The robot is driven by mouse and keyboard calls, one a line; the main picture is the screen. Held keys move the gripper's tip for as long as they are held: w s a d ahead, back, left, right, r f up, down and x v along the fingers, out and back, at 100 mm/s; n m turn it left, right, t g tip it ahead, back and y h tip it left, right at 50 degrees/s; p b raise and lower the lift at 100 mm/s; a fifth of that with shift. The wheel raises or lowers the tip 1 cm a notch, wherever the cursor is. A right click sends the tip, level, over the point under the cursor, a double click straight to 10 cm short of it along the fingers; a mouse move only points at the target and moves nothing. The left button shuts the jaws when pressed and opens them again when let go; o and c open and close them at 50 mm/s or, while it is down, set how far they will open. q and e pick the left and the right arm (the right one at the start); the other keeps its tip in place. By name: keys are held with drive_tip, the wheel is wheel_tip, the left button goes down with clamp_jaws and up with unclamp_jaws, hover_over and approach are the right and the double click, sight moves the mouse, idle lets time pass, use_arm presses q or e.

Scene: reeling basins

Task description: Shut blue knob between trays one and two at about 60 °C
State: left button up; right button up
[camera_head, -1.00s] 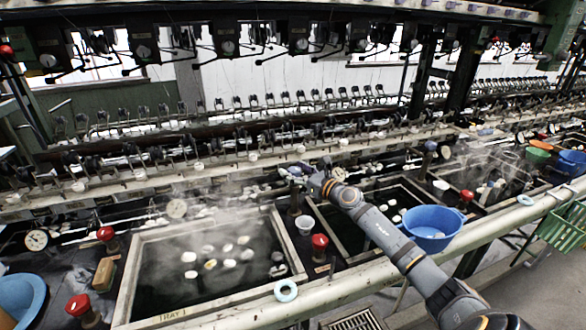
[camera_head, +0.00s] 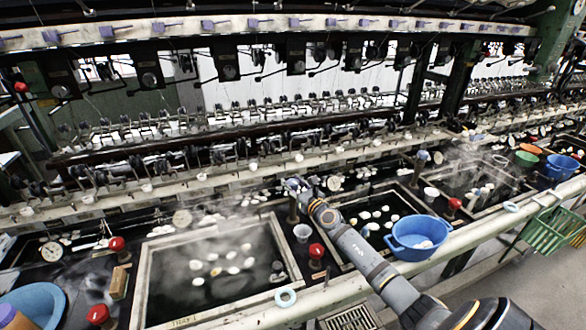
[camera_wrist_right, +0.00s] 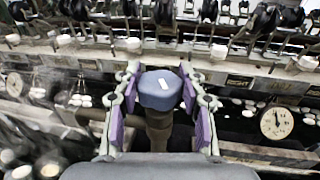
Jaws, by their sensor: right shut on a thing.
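The blue knob (camera_wrist_right: 160,90) has a short white mark on its top and sits on a dark stem. My right gripper (camera_wrist_right: 161,104) is shut on it, with its purple-padded fingers on either side. In the head view, my right gripper (camera_head: 298,189) is at this knob's post, between tray one (camera_head: 141,285) on the left and tray two (camera_head: 340,262) on the right. Both trays hold dark water with pale cocoons, and steam rises over tray one. A round dial (camera_wrist_right: 277,122) is to the knob's right in the wrist view; its reading is too small to tell. My left gripper is not in view.
Red knobs (camera_head: 316,251) stand along the front, with a white cup (camera_head: 302,232) near one. A blue basin (camera_head: 418,238) sits on the front rail, right of my right forearm. A rack of reeling parts runs behind the trays.

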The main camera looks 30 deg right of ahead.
drive_tip(key=m+h+p, duration=0.1)
drive_tip(key=p, duration=0.1)
drive_tip(key=m+h+p, duration=0.1)
drive_tip(key=h, duration=0.1)
drive_tip(key=shift+a+r+m+g+h+p, duration=0.1)
drive_tip(key=shift+r+m+g+h+p, duration=0.2)
drive_tip(key=shift+r+p, duration=0.1)
drive_tip(key=shift+f+m+g+h+p, duration=0.15)
drive_tip(key=shift+m+g+h+p, duration=0.25)
drive_tip(key=shift+h, duration=0.5)
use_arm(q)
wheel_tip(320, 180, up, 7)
use_arm(e)
drive_tip(key=shift+f+m+g+h, duration=0.1)
drive_tip(key=shift+m+g+h, duration=0.2)
drive_tip(key=shift+m+h, duration=0.5)
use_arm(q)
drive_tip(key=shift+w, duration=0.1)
use_arm(e)
drive_tip(key=shift+h, duration=0.4)
drive_tip(key=o, duration=1.2)
drive_tip(key=shift+f, duration=0.15)
drive_tip(key=v, duration=1.2)
